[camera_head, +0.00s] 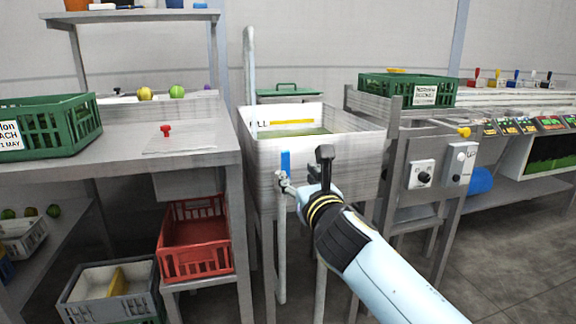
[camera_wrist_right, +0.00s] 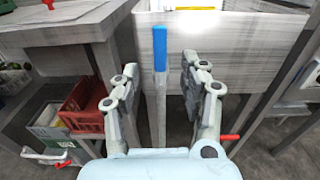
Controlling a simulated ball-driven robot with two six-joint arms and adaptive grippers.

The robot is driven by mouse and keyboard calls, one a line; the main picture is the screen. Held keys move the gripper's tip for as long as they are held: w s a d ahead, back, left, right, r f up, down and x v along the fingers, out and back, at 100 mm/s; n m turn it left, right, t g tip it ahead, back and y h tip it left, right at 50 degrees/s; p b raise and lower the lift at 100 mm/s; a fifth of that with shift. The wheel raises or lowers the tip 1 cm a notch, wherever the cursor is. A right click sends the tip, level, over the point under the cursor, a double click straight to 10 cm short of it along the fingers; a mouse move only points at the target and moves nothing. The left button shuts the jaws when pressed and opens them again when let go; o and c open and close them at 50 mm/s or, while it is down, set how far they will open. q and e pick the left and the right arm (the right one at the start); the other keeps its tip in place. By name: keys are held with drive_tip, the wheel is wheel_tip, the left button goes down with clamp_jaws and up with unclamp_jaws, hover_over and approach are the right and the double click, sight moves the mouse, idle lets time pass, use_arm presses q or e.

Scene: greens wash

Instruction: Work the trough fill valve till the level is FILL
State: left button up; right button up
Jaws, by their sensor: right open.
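The metal trough (camera_head: 262,156) stands in the middle of the head view, with a partly hidden label ending in "LL" and a yellow strip (camera_head: 292,122) on its inner back wall. Greenish water (camera_head: 300,132) shows inside, below the strip. The fill valve's blue lever (camera_head: 285,161) points upright at the trough's front; it also shows in the right wrist view (camera_wrist_right: 160,48), above a grey pipe (camera_wrist_right: 161,105). My right gripper (camera_head: 304,174) is open and empty at the trough's front, near the lever. In the wrist view its fingers (camera_wrist_right: 158,76) flank the lever and pipe. Contact is not visible. My left gripper is out of view.
A steel table (camera_head: 195,135) with a red knob (camera_head: 166,130) stands left, above a red crate (camera_head: 195,245). A green crate (camera_head: 45,125) sits at far left. Another green crate (camera_head: 405,88) and control boxes (camera_head: 421,174) are on the right. Floor is clear at lower right.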

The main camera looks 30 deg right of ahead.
sight(286, 161)
drive_tip(key=b+x, duration=0.2)
drive_tip(key=x, duration=0.8)
drive_tip(key=shift+w+f+b, duration=0.1)
drive_tip(key=shift+b, duration=0.2)
drive_tip(key=shift+w, duration=0.45)
drive_tip(key=shift+c, duration=1.4)
clamp_jaws()
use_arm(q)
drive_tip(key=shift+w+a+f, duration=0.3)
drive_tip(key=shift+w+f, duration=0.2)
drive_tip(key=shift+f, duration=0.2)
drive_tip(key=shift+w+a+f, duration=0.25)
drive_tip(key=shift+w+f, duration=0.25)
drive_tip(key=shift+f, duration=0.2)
